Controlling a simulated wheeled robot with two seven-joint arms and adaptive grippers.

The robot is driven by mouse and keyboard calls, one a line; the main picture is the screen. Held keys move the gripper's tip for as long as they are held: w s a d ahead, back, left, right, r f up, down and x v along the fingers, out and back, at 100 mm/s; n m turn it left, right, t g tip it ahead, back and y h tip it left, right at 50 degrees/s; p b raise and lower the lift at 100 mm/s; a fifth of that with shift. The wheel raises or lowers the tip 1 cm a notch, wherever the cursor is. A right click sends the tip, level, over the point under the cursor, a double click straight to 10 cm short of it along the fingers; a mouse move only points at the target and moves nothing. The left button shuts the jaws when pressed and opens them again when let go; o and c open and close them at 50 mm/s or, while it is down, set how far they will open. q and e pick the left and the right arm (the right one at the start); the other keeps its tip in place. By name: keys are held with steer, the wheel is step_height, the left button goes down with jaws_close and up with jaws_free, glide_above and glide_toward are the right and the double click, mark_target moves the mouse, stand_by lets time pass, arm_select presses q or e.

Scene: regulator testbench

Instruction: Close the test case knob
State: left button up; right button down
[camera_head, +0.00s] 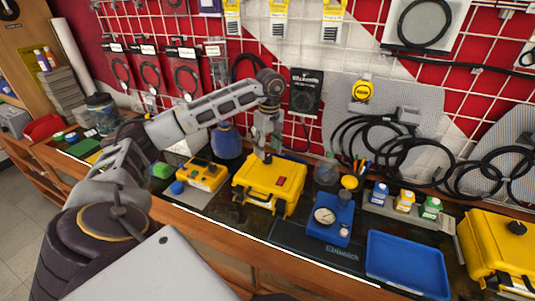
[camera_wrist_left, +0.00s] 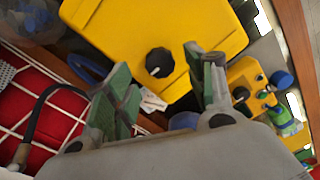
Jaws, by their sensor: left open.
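The yellow test case (camera_head: 255,193) stands on the bench in the middle of the head view, with a red switch on it. It also fills the upper middle of the left wrist view (camera_wrist_left: 130,25). Its round black knob (camera_wrist_left: 159,62) has a light pointer line. My left gripper (camera_head: 266,150) hangs just above the case top, pointing down, and hides most of the knob in the head view. In the left wrist view its green-padded fingers are spread, with the knob between them in the picture; I see no contact. My right gripper is out of view.
Left of the case is a smaller yellow device (camera_head: 203,176). To the right are a blue gauge unit (camera_head: 331,218), an empty blue tray (camera_head: 405,262) and another yellow case (camera_head: 497,248) with a black knob. A wall grid with hanging hoses is close behind.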

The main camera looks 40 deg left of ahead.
arm_select(q)
step_height(320, 180, up, 9)
steer(key=shift+w+f, duration=0.2)
stand_by(0.4)
steer(key=shift+r, duration=0.15)
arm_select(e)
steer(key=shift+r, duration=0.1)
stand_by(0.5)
arm_select(q)
step_height(320, 180, up, 10)
steer(key=f+p, duration=0.1)
steer(key=p, duration=0.9)
glide_above(269, 156)
steer(key=shift+s+r, duration=0.15)
steer(key=shift+r, duration=0.1)
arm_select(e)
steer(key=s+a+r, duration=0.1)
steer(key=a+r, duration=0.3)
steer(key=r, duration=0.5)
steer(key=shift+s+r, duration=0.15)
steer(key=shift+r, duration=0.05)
